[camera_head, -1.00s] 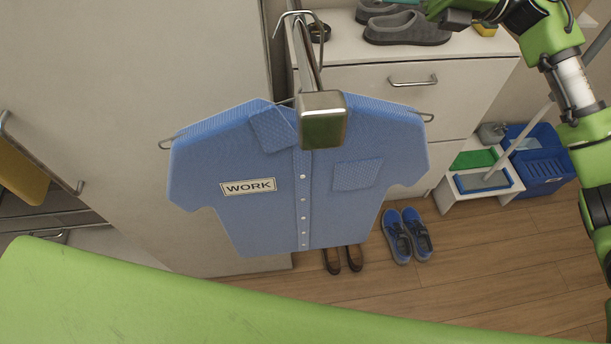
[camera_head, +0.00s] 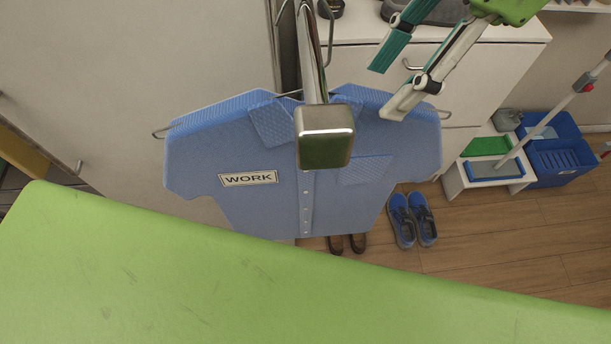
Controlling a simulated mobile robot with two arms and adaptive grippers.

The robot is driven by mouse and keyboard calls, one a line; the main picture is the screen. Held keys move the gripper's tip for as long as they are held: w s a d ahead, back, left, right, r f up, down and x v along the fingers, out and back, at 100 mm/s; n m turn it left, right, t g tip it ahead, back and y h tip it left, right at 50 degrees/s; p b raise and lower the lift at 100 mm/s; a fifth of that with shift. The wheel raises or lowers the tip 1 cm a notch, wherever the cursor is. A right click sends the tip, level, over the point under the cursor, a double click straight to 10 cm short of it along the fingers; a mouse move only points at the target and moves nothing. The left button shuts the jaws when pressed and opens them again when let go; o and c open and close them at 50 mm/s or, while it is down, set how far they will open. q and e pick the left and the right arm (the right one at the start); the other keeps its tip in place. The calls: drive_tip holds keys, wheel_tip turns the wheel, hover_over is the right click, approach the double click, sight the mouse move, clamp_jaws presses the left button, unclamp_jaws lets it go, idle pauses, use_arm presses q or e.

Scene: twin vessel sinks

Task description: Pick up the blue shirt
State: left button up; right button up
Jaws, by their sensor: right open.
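The blue shirt (camera_head: 250,205) hangs on a wire hanger (camera_head: 160,133) from a metal rail (camera_head: 325,135) in the middle of the view. It has a white "WORK" label (camera_head: 248,178) on its chest. My right gripper (camera_head: 382,92) comes in from the upper right, its two fingers spread and empty. One fingertip appears in front of the shirt's upper right shoulder; I cannot tell whether it touches. My left gripper is not in view.
A white cabinet (camera_head: 485,85) stands behind the shirt, with a grey shoe (camera_head: 430,12) on top. Blue shoes (camera_head: 412,218) and dark shoes (camera_head: 346,244) are on the wooden floor. My green body part fills the lower front.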

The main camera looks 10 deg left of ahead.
sight(364, 120)
drive_tip(key=shift+x, duration=1.25)
drive_tip(key=x, duration=0.1)
drive_tip(key=p+x, duration=0.2)
drive_tip(key=x, duration=0.1)
drive_tip(key=shift+s+d+f, duration=0.2)
drive_tip(key=shift+s+d, duration=0.05)
drive_tip(key=shift+a+f, duration=0.2)
drive_tip(key=shift+f, duration=0.25)
clamp_jaws()
